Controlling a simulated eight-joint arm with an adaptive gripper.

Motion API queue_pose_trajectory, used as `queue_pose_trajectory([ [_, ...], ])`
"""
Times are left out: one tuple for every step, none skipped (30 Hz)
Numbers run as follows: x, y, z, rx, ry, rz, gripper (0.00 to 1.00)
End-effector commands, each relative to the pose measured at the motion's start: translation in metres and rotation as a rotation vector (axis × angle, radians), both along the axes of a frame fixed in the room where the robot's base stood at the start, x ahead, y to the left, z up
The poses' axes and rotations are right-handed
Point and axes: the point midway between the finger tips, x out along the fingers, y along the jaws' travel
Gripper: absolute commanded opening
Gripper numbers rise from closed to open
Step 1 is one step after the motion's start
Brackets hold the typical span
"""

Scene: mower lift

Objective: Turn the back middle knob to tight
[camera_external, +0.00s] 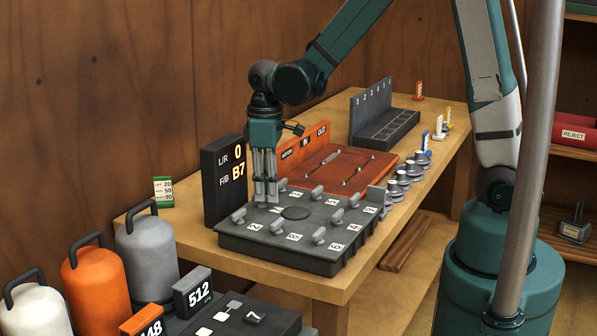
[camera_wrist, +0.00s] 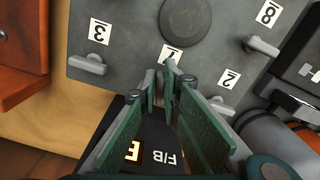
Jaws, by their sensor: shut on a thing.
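The grey knob panel (camera_external: 300,258) lies on the wooden table, with several lever-like knobs around a round dark disc (camera_external: 295,213). My gripper (camera_external: 266,199) points down at the panel's edge beside the black display. In the wrist view my gripper (camera_wrist: 170,82) is shut on a knob (camera_wrist: 172,67) between the knobs labelled 3 (camera_wrist: 88,64) and 2 (camera_wrist: 222,106). Its fingers hide most of this knob, and its label is partly covered.
An orange-red board (camera_external: 335,168) lies behind the panel, with a dark slotted rack (camera_external: 385,128) farther back. Several silver weights (camera_external: 398,186) stand along the right edge. Orange (camera_external: 92,288), grey (camera_external: 148,254) and white handled canisters stand at the front left.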

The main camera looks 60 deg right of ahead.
Motion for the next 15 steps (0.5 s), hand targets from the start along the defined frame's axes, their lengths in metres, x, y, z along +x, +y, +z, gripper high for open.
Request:
queue_pose_trajectory([
  [0.0001,0.0009,-0.0009,0.000,0.000,-0.037,0.00],
  [0.0000,0.0012,-0.0009,0.000,0.000,-0.062,0.00],
  [0.0000,0.0017,-0.0008,0.000,0.000,-0.094,0.00],
  [-0.0001,0.0020,-0.0008,0.000,0.000,-0.117,0.00],
  [-0.0002,0.0022,-0.0008,0.000,0.000,-0.138,0.00],
  [-0.0003,0.0027,-0.0007,0.000,0.000,-0.164,0.00],
  [-0.0004,0.0029,-0.0007,0.000,0.000,-0.182,0.00],
  [-0.0004,0.0031,-0.0006,0.000,0.000,-0.200,0.00],
  [-0.0004,0.0034,-0.0006,0.000,0.000,-0.220,0.00],
  [-0.0005,0.0036,-0.0005,0.000,0.000,-0.235,0.00],
  [-0.0006,0.0038,-0.0004,0.000,0.000,-0.247,0.00],
  [-0.0005,0.0040,-0.0004,0.000,0.000,-0.262,0.00],
  [-0.0006,0.0041,-0.0003,0.000,0.000,-0.271,0.00],
  [-0.0006,0.0042,-0.0002,0.000,0.000,-0.280,0.00],
  [-0.0005,0.0044,-0.0001,0.000,0.000,-0.289,0.00],
])
